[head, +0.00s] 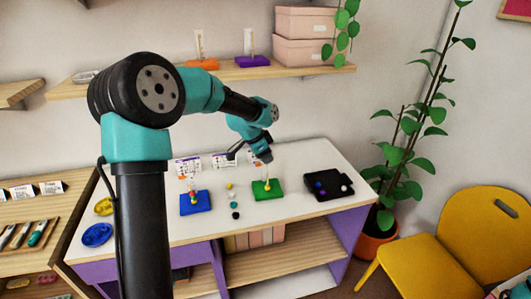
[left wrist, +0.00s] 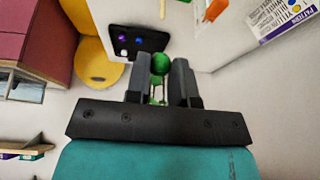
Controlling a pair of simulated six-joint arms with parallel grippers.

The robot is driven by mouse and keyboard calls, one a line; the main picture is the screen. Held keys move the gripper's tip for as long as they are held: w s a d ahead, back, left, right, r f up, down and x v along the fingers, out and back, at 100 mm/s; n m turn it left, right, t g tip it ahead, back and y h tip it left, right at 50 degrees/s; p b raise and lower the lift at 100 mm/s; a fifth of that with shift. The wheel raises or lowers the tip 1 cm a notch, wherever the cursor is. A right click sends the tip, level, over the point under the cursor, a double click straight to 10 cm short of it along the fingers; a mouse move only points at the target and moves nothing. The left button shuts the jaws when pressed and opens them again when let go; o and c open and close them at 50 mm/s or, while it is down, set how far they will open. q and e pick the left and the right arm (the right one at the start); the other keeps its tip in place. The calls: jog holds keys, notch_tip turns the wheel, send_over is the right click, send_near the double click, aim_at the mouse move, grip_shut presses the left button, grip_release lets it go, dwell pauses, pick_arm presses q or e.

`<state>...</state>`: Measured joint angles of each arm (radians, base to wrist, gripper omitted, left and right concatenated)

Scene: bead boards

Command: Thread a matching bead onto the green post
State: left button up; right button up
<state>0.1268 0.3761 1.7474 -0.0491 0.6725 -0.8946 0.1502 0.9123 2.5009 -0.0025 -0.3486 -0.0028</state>
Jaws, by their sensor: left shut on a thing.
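My left gripper (head: 262,157) is above the table, just above and behind the green board (head: 277,193). The green board carries an upright post (head: 267,173) with a yellow bead (head: 267,184) low on it. In the left wrist view my left gripper (left wrist: 161,75) is shut on a green bead (left wrist: 160,63), held between the fingertips. The board and post lie beyond the fingers there and are mostly hidden. In the head view the held bead cannot be made out. My right gripper is not in view.
A blue board (head: 197,208) with beads on its post stands to the left. Loose yellow, white, teal and black (head: 235,215) beads lie between the boards. A black tray (head: 340,177) holding several beads is at right. Pattern cards (head: 188,167) stand behind; yellow and blue dishes (head: 97,234) lie far left.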

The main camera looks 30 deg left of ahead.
pick_arm(q)
jog(key=shift+f, duration=1.65)
jog(key=shift+f, duration=1.7)
grip_shut()
jog(key=o, duration=1)
grip_release()
jog(key=shift+c, duration=0.2)
jog(key=v, duration=1.7)
jog(key=shift+r, duration=0.25)
